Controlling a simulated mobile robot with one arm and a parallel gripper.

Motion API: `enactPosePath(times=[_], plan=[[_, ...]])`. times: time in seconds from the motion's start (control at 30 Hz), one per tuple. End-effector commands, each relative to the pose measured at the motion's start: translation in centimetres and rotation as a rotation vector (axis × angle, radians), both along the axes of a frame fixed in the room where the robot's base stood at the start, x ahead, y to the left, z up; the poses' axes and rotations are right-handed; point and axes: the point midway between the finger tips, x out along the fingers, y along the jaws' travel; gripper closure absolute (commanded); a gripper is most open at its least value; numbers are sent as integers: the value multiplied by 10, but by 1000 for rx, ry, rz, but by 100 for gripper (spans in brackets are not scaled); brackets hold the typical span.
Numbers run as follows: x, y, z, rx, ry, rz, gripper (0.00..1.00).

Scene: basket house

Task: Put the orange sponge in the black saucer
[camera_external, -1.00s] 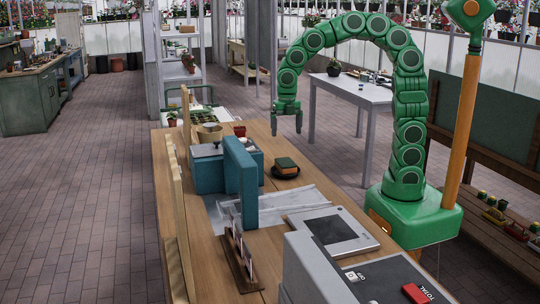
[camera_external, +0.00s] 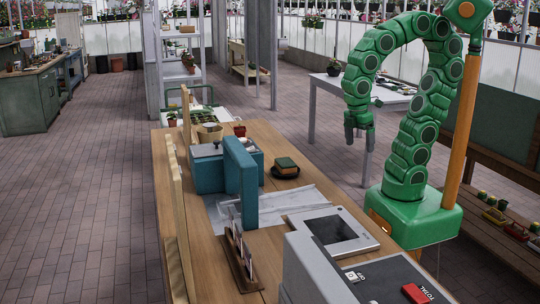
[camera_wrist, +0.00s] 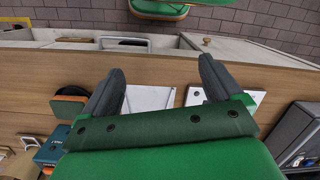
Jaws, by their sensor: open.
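The sponge (camera_external: 286,162) is a small block with a dark green top and an orange-brown side. In the external view it appears to rest on the black saucer (camera_external: 285,174) on the wooden counter, covering much of it. In the wrist view an orange-edged dark block (camera_wrist: 68,107) shows left of my fingers; I cannot clearly separate sponge from saucer there. My gripper (camera_external: 359,142) is open and empty, raised to the right of the counter, well apart from both. Its two spread dark fingers also show in the wrist view (camera_wrist: 163,70).
A teal upright panel (camera_external: 240,185) and teal box (camera_external: 209,172) stand left of the saucer. A flat screen device (camera_external: 341,233) and grey register (camera_external: 318,268) are nearer on the counter (camera_external: 270,137). A white table (camera_external: 318,108) stands behind. Pots sit at the counter's far end.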

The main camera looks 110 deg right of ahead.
Motion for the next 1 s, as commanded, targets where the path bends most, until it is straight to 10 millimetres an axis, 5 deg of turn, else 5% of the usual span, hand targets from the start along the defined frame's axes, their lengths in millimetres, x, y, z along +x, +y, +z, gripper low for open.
enactPosePath(times=[0.1,0.3,1.0], plan=[[-23,3,0,-43,-4,-145,7],[-40,10,-4,-58,6,-260,7],[-41,11,-5,-58,8,-270,7]])
